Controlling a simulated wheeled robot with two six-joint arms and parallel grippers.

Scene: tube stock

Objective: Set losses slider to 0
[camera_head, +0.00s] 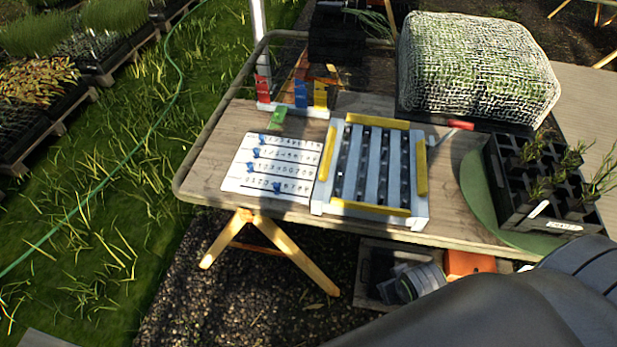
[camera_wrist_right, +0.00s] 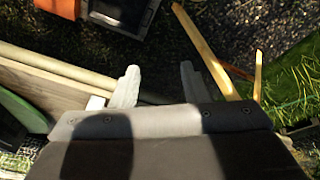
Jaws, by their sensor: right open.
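A white slider board (camera_head: 228,184) lies on the table's left part in the head view. It has several rows of printed numbers, each with a blue knob. The knobs of the upper rows stand near the left, low-number end. The bottom row's knob (camera_head: 277,187) stands further right, near the middle of its scale. I cannot read which row is losses. My right gripper (camera_wrist_right: 160,86) is open and empty in the right wrist view, beside the table edge, over the ground. The board is not in that view. My left gripper is not in view.
A rack with yellow bars (camera_head: 421,165) stands right of the board. Behind are red, blue and yellow blocks and a green piece (camera_head: 278,117). A black plant tray (camera_head: 516,209) and a mesh-covered bale (camera_head: 478,65) occupy the right. My dark arm fills the lower right.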

